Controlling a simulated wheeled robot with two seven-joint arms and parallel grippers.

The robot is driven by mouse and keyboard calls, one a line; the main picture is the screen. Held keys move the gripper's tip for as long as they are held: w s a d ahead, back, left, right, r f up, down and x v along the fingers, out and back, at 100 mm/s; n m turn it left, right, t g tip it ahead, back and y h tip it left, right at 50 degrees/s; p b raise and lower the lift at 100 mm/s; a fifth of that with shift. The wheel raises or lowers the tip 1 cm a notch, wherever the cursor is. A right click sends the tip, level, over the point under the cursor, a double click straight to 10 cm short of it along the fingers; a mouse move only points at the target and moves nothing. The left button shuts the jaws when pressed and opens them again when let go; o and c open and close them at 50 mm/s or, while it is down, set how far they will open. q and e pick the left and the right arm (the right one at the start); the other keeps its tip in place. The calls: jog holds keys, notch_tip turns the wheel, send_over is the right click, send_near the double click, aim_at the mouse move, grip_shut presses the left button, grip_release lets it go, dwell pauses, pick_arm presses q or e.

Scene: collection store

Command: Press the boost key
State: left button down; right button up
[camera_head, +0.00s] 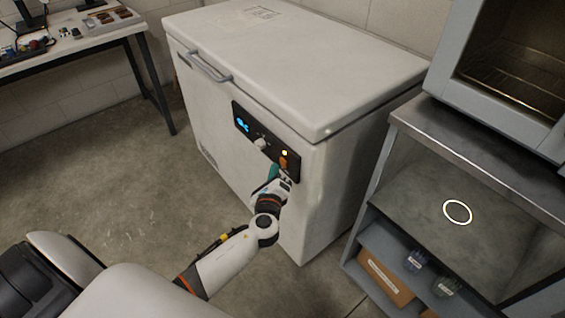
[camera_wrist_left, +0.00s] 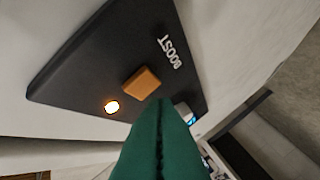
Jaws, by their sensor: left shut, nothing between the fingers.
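The boost key is an orange-brown square button (camera_wrist_left: 141,83) on a dark control panel (camera_wrist_left: 85,60) in the left wrist view, beside the white word BOOST. A round lamp (camera_wrist_left: 111,107) glows next to the key. In the head view the panel (camera_head: 246,127) is on the front of a white chest freezer (camera_head: 235,100), with the orange key (camera_head: 283,161) at its right end. My left gripper (camera_head: 275,172) is shut and empty, its green fingers (camera_wrist_left: 163,103) close to the key. I cannot tell whether they touch it. My right gripper is not in view.
The freezer's lid (camera_head: 300,60) is closed, with a handle (camera_head: 205,68) at its front. A metal shelf unit (camera_head: 480,130) with boxes stands at the right. A table (camera_head: 75,40) with small items stands at the back left. The floor (camera_head: 110,170) between is clear.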

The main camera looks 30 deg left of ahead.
pick_arm(q)
jog(key=shift+s, duration=0.1)
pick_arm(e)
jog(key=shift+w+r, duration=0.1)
pick_arm(q)
jog(key=s, duration=0.1)
jog(key=s+a, duration=0.1)
jog(key=s, duration=0.1)
jog(key=s+a, duration=0.1)
jog(key=shift+s, duration=0.2)
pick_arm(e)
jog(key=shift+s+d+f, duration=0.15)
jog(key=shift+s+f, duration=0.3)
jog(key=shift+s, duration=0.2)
